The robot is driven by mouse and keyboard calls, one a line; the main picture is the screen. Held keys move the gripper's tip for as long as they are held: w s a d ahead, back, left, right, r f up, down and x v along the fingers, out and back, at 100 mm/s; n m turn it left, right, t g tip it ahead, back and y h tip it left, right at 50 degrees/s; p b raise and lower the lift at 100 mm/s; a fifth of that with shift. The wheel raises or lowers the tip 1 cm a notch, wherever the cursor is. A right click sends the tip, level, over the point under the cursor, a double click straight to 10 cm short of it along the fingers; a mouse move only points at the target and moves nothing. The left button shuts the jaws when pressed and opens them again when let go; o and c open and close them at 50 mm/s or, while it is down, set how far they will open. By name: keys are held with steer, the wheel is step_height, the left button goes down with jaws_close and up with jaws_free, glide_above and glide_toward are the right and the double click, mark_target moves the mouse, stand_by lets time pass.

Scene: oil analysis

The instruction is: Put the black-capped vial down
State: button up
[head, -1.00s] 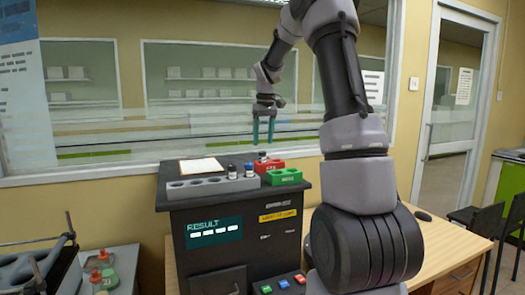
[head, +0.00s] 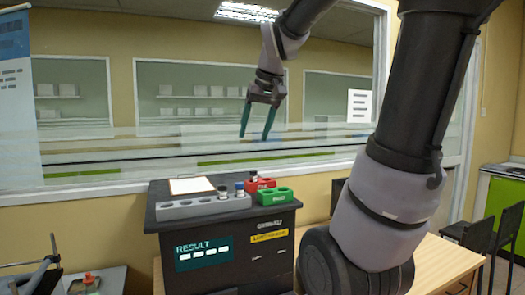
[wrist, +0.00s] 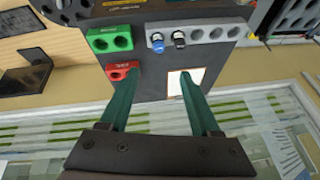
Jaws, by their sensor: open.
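The wrist view also shows this black-capped vial (wrist: 179,40) in the rack. A blue-capped vial (head: 239,189) is right beside it, and it shows in the wrist view (wrist: 157,43) too. Another dark-capped vial (head: 253,177) stands at the red holder (head: 264,185); its cap colour is hard to tell. My gripper (head: 255,138) is open and empty, well above the machine top, fingers pointing down and touching nothing.
A green holder (head: 276,196) sits in front of the red one. A white sheet (head: 190,185) lies behind the grey rack. All stand on a dark machine with a result screen (head: 207,252). A glass window is behind, and a wooden table (head: 445,262) is at right.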

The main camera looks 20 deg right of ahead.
steer(key=s+a+f+m+t, duration=0.2)
steer(key=s+f, duration=0.2)
steer(key=s, duration=0.6)
steer(key=shift+s+a+m+y, duration=0.15)
steer(key=shift+s+m+y, duration=0.15)
steer(key=shift+y, duration=0.1)
stand_by(0.4)
